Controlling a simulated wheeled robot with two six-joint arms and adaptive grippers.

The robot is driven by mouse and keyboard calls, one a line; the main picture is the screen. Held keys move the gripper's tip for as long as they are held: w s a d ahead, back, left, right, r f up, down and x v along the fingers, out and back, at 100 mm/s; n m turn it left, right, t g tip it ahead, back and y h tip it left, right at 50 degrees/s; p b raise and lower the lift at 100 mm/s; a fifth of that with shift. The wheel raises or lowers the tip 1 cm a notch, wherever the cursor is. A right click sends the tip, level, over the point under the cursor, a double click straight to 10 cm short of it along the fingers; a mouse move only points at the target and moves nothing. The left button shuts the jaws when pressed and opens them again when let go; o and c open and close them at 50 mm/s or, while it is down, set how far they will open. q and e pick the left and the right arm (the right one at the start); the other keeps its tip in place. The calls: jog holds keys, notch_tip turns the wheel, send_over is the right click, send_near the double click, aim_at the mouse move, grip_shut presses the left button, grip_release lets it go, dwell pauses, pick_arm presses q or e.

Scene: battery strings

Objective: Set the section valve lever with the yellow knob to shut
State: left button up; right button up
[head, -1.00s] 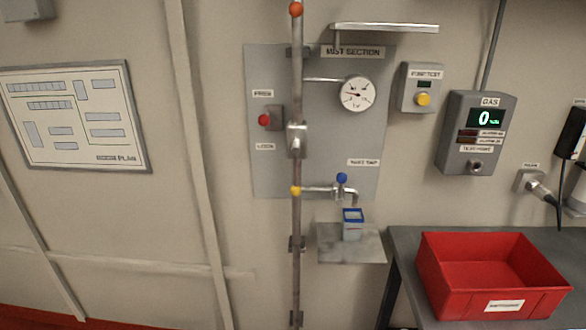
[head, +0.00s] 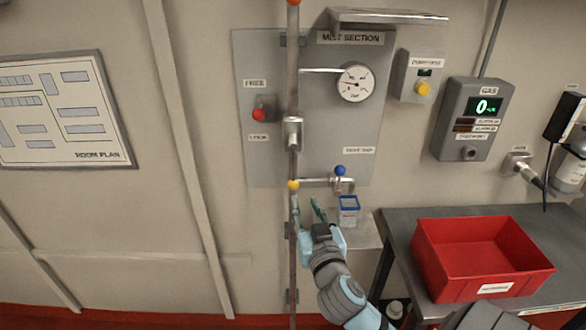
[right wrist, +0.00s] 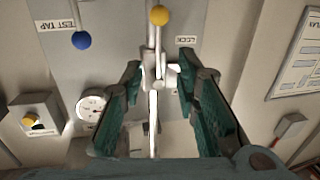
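The yellow knob (head: 293,185) is at the lower end of the section valve lever, which hangs down along the vertical pipe (head: 292,235) from the valve body (head: 293,133). In the right wrist view, which is upside down, the yellow knob (right wrist: 159,15) is at the top and the lever runs from it to the valve body. My right gripper (head: 306,203) is open and empty, just below and right of the knob in the head view. Its fingers (right wrist: 159,68) frame the valve in the wrist view, with no contact visible. My left gripper is out of view.
A red knob (head: 259,114) sits between the FREE and LOCK labels. A test tap with a blue knob (head: 340,170) stands just right, above a blue-rimmed cup (head: 348,212). A gauge (head: 356,83) is above. A red bin (head: 480,262) is on the bench at right.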

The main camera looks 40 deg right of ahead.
aim_at(294, 171)
jog(key=x, duration=0.4)
jog(key=p+x, duration=0.1)
jog(key=x, duration=0.4)
jog(key=r+x, duration=0.1)
jog(key=x, duration=0.4)
jog(key=shift+d, duration=0.1)
jog(key=shift+c, duration=0.4)
grip_shut()
